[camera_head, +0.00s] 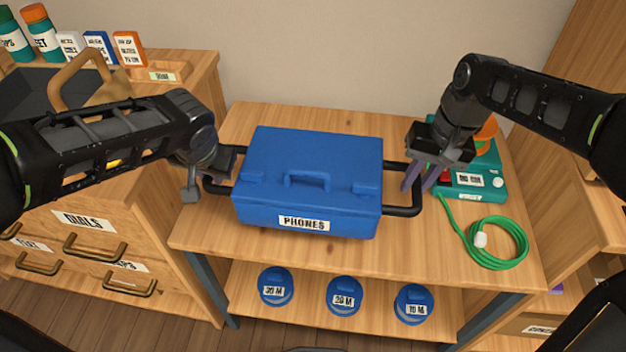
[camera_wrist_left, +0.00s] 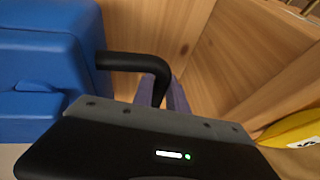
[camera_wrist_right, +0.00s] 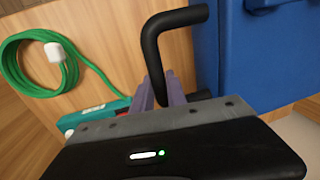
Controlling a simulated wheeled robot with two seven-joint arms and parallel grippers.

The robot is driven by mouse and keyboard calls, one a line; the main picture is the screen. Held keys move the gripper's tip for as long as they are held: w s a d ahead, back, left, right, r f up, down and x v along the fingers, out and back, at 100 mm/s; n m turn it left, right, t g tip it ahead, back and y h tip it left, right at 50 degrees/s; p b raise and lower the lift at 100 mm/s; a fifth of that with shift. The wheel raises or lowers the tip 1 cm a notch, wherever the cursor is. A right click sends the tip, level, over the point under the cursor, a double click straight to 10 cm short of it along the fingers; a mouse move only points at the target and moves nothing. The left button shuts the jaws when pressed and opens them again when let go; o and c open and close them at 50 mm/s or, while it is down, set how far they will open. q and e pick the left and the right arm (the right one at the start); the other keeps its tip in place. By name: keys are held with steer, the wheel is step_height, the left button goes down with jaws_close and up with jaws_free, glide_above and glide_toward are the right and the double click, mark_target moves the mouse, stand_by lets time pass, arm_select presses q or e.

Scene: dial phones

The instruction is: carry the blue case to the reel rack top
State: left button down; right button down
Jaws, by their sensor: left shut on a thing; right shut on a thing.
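The blue case (camera_head: 308,184), labelled PHONES, is over the wooden top of the reel rack (camera_head: 460,270), upright and level. I cannot tell whether it touches the top. A black side handle sticks out at each end. My left gripper (camera_head: 212,180) is shut on the left handle (camera_wrist_left: 140,62); its fingertips are mostly hidden in the head view. My right gripper (camera_head: 422,178) is shut on the right handle (camera_wrist_right: 165,40), its purple fingers showing there. The case also shows in the left wrist view (camera_wrist_left: 45,70) and right wrist view (camera_wrist_right: 255,55).
A teal device (camera_head: 475,178) with a coiled green cord (camera_head: 498,243) lies on the top, right of the case, close to my right gripper. Blue reels (camera_head: 343,296) sit on the shelf below. A drawer cabinet (camera_head: 195,85) with bottles and boxes stands at left.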

steer(key=shift+f, duration=0.1)
